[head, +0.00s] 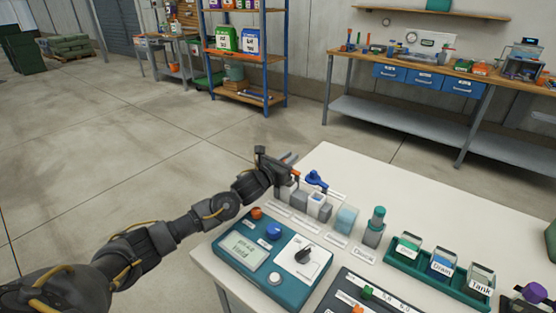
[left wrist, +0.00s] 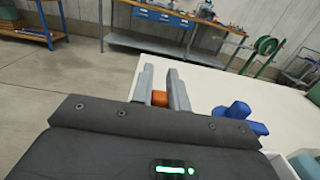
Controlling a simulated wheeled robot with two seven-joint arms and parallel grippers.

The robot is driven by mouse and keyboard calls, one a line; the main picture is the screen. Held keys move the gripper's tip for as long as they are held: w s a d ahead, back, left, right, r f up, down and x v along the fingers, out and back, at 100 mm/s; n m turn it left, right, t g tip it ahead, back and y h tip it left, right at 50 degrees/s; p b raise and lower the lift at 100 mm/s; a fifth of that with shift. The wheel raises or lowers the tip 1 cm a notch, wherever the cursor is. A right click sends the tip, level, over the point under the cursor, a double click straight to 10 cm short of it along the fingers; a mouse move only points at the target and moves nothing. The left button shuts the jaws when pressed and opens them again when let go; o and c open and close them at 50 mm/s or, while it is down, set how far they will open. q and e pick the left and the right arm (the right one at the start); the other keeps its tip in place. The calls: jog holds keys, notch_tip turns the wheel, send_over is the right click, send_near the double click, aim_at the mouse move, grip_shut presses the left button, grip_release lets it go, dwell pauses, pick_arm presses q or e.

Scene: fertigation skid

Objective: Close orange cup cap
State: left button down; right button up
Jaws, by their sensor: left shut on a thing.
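My left gripper (head: 289,161) is over the left back part of the white table, above the row of small blocks. In the left wrist view its two grey fingers (left wrist: 161,84) are shut on a small orange piece (left wrist: 160,98), which looks like the orange cup cap. In the head view the gripper mostly hides this piece, and the cup under it cannot be made out clearly. A blue cap with a lever (head: 317,181) stands just right of the gripper; it also shows in the left wrist view (left wrist: 238,112). My right gripper is not in view.
A teal control box (head: 238,277) with an orange knob (head: 256,213) stands at the table's front left. Grey cups (head: 315,203), a light-blue block (head: 346,219) and a green-topped bottle (head: 377,220) stand right of the gripper. A green tray (head: 401,265) holds labelled bins. The table's back is clear.

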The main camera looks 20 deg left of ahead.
pick_arm(q)
jog(key=c, duration=1.4)
grip_release()
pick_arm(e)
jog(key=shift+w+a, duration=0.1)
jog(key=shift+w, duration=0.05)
pick_arm(q)
jog(key=shift+o, duration=0.2)
jog(key=b+v, duration=0.1)
jog(key=v, duration=0.9)
jog(key=shift+s, duration=0.4)
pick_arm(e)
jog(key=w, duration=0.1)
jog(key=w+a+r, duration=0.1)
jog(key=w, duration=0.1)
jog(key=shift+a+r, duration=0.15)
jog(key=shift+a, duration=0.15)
